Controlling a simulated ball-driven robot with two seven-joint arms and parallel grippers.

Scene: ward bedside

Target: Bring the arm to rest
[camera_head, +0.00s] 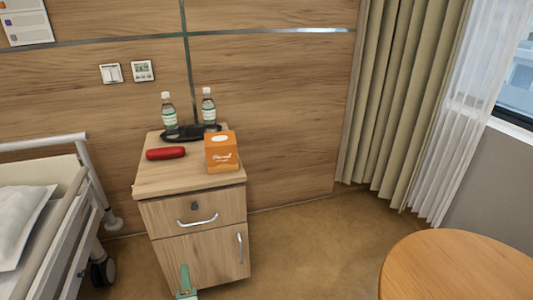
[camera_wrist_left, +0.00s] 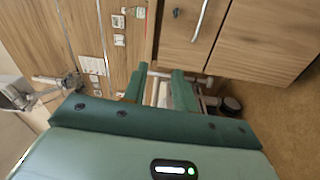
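My left gripper (camera_head: 185,277) shows as a small green shape at the bottom edge of the head view, in front of the lower door of the bedside cabinet (camera_head: 155,182). In the left wrist view its two green fingers (camera_wrist_left: 159,86) stand apart with a gap between them. Parts of the bed frame show through that gap, and nothing is held. My right gripper is in neither view.
On the cabinet top are two bottles (camera_head: 168,112) (camera_head: 208,108), a dark tray (camera_head: 188,135), a red case (camera_head: 166,153) and an orange box (camera_head: 222,154). A bed (camera_head: 75,205) stands left, a round table (camera_head: 460,268) right. Floor between cabinet and table is clear.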

